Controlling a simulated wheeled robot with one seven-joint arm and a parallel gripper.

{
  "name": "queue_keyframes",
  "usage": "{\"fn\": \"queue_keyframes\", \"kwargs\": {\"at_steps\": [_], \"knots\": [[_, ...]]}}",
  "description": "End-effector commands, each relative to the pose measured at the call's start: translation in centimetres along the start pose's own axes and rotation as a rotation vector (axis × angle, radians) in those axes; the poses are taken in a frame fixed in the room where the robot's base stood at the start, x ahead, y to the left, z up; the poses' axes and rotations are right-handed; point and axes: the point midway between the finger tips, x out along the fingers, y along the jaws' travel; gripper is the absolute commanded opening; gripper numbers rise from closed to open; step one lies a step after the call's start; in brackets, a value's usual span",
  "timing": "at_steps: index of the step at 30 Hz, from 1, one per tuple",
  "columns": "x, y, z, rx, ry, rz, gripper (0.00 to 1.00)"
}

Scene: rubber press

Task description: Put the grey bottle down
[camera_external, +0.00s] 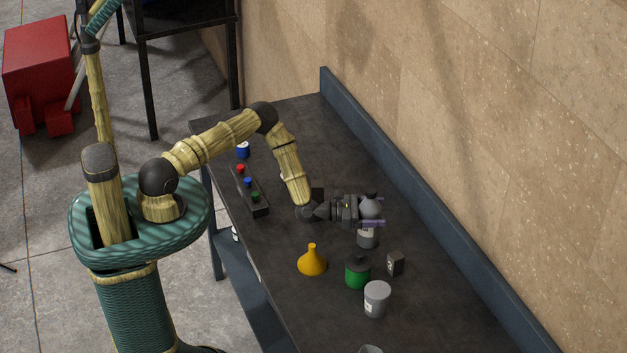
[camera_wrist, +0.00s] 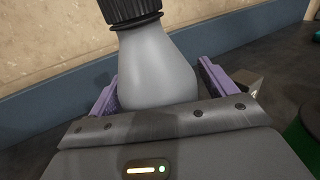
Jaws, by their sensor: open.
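The grey bottle (camera_external: 370,207) has a dark cap and stands upright between the fingers of my gripper (camera_external: 372,212). In the wrist view the bottle (camera_wrist: 158,72) fills the middle, its shoulder narrowing to a ribbed black cap. The purple fingers of my gripper (camera_wrist: 158,90) are open, one on each side of it. A labelled grey body shows below the near finger in the external view and looks like the bottle's lower part, at the dark bench top (camera_external: 330,310). The bottle's base is hard to see, and the wrist view hides it.
An orange funnel (camera_external: 312,262), a green can (camera_external: 357,273), a small dark box (camera_external: 395,263) and a grey tub (camera_external: 377,299) stand nearby. A dark rack (camera_external: 249,191) with coloured caps lies left. The blue-grey back rail (camera_external: 420,215) and wall bound the right side.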

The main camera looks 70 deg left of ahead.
Motion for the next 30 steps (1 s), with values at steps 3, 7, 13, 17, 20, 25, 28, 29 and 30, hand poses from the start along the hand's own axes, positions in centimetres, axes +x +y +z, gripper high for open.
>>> {"fn": "queue_keyframes", "kwargs": {"at_steps": [3, 7, 13, 17, 20, 25, 28, 29, 30], "knots": [[-0.2, 0.0, 0.2, 0.0, 0.0, 0.0, 0.84], [-1.4, 0.0, 0.1, 0.001, 0.0, 0.0, 0.84], [-4.5, 0.0, 0.0, 0.0, 0.001, -0.001, 0.84], [-6.8, 0.0, -0.1, -0.001, 0.002, 0.0, 0.84], [-8.6, 0.0, -0.1, -0.001, 0.002, 0.0, 0.84], [-11.1, 0.0, 0.0, -0.001, 0.001, 0.0, 0.84], [-11.8, 0.0, 0.1, 0.0, 0.0, 0.0, 0.84], [-11.9, 0.0, 0.1, 0.0, 0.0, 0.0, 0.84], [-12.0, 0.0, 0.2, 0.0, 0.0, 0.0, 0.84]]}}
